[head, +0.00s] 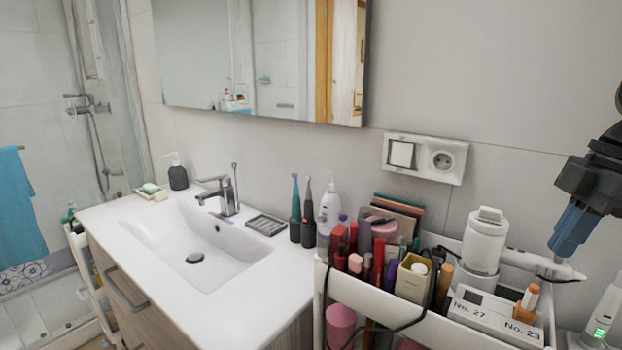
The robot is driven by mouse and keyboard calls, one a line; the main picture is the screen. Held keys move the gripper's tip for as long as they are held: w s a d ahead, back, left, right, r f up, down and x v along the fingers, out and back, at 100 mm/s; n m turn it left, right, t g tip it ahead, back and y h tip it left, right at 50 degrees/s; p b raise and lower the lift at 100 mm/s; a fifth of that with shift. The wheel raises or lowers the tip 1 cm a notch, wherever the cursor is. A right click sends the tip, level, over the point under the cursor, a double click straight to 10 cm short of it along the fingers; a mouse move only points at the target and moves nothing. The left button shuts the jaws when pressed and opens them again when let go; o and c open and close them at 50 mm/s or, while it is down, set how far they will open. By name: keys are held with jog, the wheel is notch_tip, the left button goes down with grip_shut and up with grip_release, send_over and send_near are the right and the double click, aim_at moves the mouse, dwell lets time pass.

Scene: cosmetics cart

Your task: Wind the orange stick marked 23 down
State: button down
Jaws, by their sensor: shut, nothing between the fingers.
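The orange stick (530,297) stands at the right end of a white holder block (487,315) on the cosmetics cart, in the head view. The block's front reads "No. 27" on the left and "No. 23" on the right, below the stick. The orange part shows above a base in the block; its far side is hidden. My gripper (562,250) hangs at the right, above and to the right of the stick and apart from it. Its blue fingers point down and left, shut and empty.
A white hair tool (485,238) stands behind the block, with a pale nozzle reaching right below my gripper. The cart (358,294) is crowded with cosmetics on its left. A white device (603,315) stands right of the block. The sink counter (235,310) is farther left.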

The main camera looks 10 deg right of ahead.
jog(key=shift+f, duration=0.1)
jog(key=b+x, duration=0.1)
jog(key=x, duration=0.1)
jog(key=d+b+x, duration=0.1)
jog(key=b+x, duration=0.3)
jog(key=shift+s+f, duration=0.25)
jog(key=shift+f, duration=0.3)
jog(key=shift+a, duration=0.5)
dwell(0.6)
jog(key=shift+s+a+p, duration=0.25)
jog(key=shift+s+p, duration=0.3)
jog(key=shift+p, duration=0.65)
jog(key=shift+s+d, duration=0.1)
jog(key=shift+d, duration=0.05)
dwell(0.4)
jog(key=shift+s+d, duration=0.1)
jog(key=shift+d, duration=0.1)
jog(key=a+p+v, duration=0.1)
jog(key=p+v, duration=0.3)
jog(key=v, duration=0.2)
jog(key=shift+w+r, duration=0.15)
jog(key=shift+w, duration=0.05)
